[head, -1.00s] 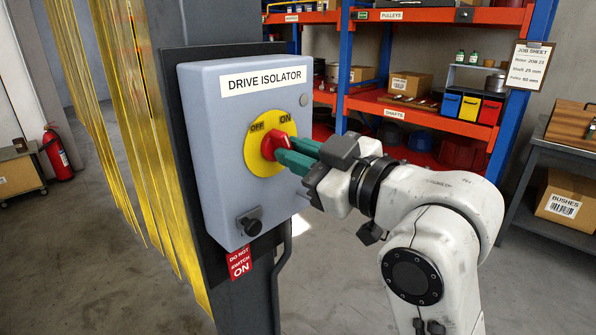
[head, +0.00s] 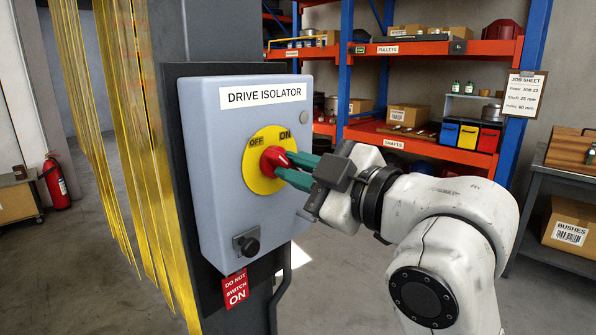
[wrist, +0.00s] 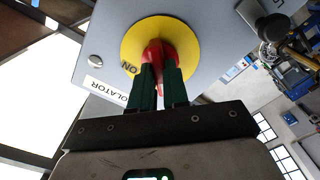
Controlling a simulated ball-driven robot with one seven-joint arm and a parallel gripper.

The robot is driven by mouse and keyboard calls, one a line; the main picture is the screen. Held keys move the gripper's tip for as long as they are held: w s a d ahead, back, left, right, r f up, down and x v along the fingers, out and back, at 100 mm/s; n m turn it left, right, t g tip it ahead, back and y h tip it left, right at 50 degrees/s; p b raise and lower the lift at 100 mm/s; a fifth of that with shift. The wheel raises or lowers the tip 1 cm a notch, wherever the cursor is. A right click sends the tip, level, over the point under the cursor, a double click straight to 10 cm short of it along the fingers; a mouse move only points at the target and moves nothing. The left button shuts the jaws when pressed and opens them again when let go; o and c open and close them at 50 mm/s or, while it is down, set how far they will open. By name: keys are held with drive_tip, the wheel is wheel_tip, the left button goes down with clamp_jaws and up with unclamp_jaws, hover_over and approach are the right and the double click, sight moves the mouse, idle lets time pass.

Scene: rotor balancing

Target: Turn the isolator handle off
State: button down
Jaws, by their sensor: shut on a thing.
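The grey drive isolator box (head: 222,180) is mounted on a dark post. Its yellow dial (head: 254,181) is marked OFF at upper left and ON at upper right. The red handle (head: 271,158) is at the dial's middle. My gripper (head: 287,170) reaches in from the right, its green fingers shut on the handle. In the wrist view, the fingers (wrist: 160,85) sit either side of the red handle (wrist: 158,50), with the yellow dial (wrist: 133,45) behind. The fingers partly hide the handle, so its exact angle is hard to tell.
A black knob (head: 250,246) sticks out low on the box, above a red DO NOT SWITCH ON tag (head: 235,289). Yellow strips (head: 115,130) hang at left. Orange shelving (head: 430,146) stands behind my arm. A side bench with a bushes box (head: 570,228) is at right.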

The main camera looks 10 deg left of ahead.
drive_tip(key=c, duration=1.1)
unclamp_jaws()
drive_tip(key=b+v, duration=0.1)
drive_tip(key=v, duration=1)
drive_tip(key=d+f+m+g+h+p, duration=0.15)
drive_tip(key=d+f+m+h, duration=0.35)
drive_tip(key=f, duration=0.8)
drive_tip(key=d+f+m+h+p, duration=0.25)
drive_tip(key=d+f+m, duration=0.4)
drive_tip(key=f, duration=0.65)
drive_tip(key=s+d+f+m+g+h+p, duration=0.1)
drive_tip(key=s+d+f+m+g+h, duration=0.1)
drive_tip(key=s+d+f, duration=0.2)
drive_tip(key=s+d+f+m+g+h, duration=0.2)
drive_tip(key=s+d+f+m+g, duration=0.1)
drive_tip(key=s+f, duration=0.7)
drive_tip(key=s+d+f+m+g+h+p, duration=0.1)
drive_tip(key=s+d+f+m+g+h, duration=0.2)
drive_tip(key=s, duration=1)
drive_tip(key=shift+s+d+f+m+g+p, duration=0.15)
drive_tip(key=shift+d+f, duration=0.2)
drive_tip(key=shift+f, duration=0.3)
drive_tip(key=shift+s+d+f+p, duration=0.1)
drive_tip(key=shift+d+f, duration=0.2)
drive_tip(key=shift+f, duration=0.35)
drive_tip(key=shift+s+d+f+m+g+p, duration=0.15)
drive_tip(key=shift+d+f, duration=0.2)
drive_tip(key=shift+f, duration=0.3)
